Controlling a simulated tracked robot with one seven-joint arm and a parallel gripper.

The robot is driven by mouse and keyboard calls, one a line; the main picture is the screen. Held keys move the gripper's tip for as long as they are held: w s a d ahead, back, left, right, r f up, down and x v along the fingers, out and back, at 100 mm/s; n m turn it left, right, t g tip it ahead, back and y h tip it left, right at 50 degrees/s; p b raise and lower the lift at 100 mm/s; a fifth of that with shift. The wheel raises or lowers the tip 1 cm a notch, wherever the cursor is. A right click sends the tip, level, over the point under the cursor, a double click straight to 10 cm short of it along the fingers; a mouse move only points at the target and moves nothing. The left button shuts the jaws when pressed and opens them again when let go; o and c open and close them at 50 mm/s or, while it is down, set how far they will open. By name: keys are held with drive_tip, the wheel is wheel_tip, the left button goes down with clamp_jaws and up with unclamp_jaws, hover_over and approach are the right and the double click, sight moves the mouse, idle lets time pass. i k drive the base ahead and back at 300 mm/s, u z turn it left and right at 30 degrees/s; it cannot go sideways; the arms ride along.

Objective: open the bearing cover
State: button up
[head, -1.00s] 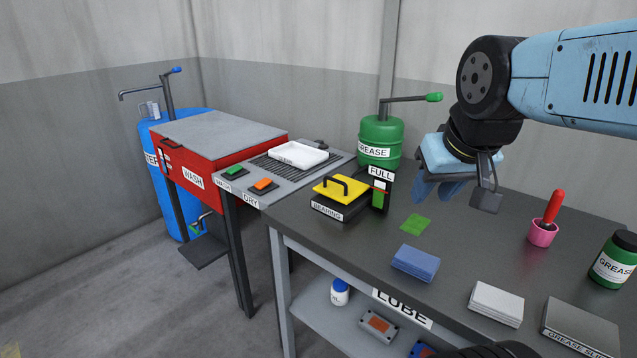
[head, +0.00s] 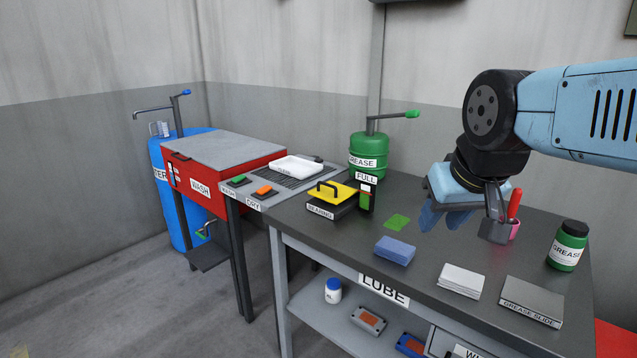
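The bearing cover (head: 331,194) is a yellow lid with a black handle. It lies on the black box labelled BEARING (head: 322,210), near the left end of the dark workbench, and looks closed. My gripper (head: 445,219) has blue fingers and hangs above the bench, to the right of the cover and clear of it. The fingers show partly from the side, so their gap is hard to judge. I see nothing held in them.
The green grease drum (head: 369,152) and the FULL gauge (head: 366,196) stand close to the cover. Blue cloths (head: 395,250), a white stack (head: 461,280) and a grease jar (head: 568,246) lie on the workbench (head: 420,280). The red wash cabinet (head: 200,180) is at left.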

sight(333, 187)
drive_tip(key=z, duration=0.1)
drive_tip(key=i, duration=0.9)
drive_tip(key=u, duration=0.05)
